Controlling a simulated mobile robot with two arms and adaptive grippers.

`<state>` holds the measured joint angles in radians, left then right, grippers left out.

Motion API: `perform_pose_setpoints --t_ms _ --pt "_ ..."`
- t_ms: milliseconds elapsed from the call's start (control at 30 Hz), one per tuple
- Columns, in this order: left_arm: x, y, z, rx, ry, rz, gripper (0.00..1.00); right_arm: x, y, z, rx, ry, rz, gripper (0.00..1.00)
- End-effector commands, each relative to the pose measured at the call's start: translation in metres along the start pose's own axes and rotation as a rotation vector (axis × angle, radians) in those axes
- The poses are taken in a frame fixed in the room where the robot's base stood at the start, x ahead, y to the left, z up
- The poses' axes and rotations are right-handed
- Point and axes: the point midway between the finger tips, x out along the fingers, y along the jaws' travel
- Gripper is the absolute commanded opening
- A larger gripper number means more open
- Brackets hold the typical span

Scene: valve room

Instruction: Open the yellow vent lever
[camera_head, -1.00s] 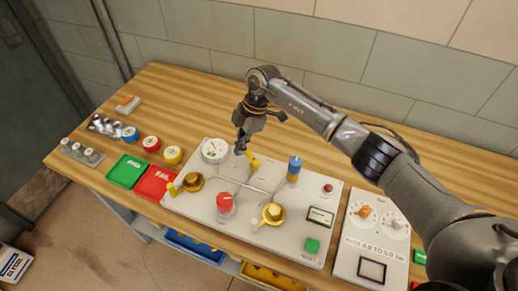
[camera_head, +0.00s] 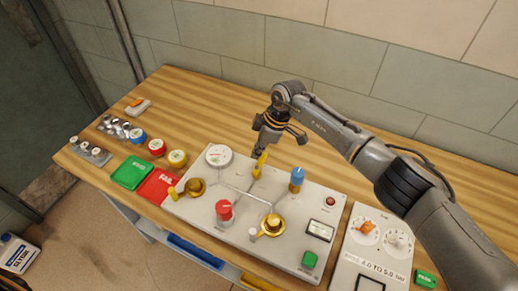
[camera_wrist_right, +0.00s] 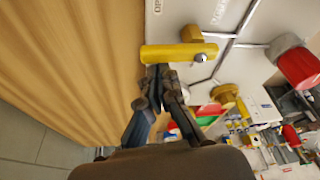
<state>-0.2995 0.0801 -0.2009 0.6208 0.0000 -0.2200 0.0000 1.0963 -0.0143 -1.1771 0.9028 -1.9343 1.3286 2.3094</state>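The yellow vent lever (camera_head: 260,164) stands at the back of the light grey panel (camera_head: 300,217), right of the round gauge. In the head view it points up and slightly right. In the right wrist view the yellow lever (camera_wrist_right: 170,53) lies crosswise just beyond the fingertips. My right gripper (camera_head: 260,151) is at the lever's far end. In the wrist view its fingers (camera_wrist_right: 159,72) come together at the tips, with nothing seen between them. The tips are touching the lever's side or very close to it; I cannot tell which. My left gripper is not in view.
The panel also carries the gauge (camera_head: 219,156), a red knob (camera_head: 224,210), a blue-topped valve (camera_head: 296,177), brass valves (camera_head: 272,224) and a green button (camera_head: 309,259). Green (camera_head: 132,172) and red (camera_head: 159,185) trays lie left. The table behind the panel is clear.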

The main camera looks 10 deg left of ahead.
Motion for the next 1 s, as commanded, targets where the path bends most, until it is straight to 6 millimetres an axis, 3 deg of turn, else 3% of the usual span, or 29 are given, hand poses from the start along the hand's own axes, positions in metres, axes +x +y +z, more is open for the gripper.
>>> perform_pose_setpoints --t_ms 1000 --pt "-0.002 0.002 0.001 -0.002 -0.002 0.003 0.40 -0.002 0.005 0.014 0.005 -0.010 0.001 0.00"
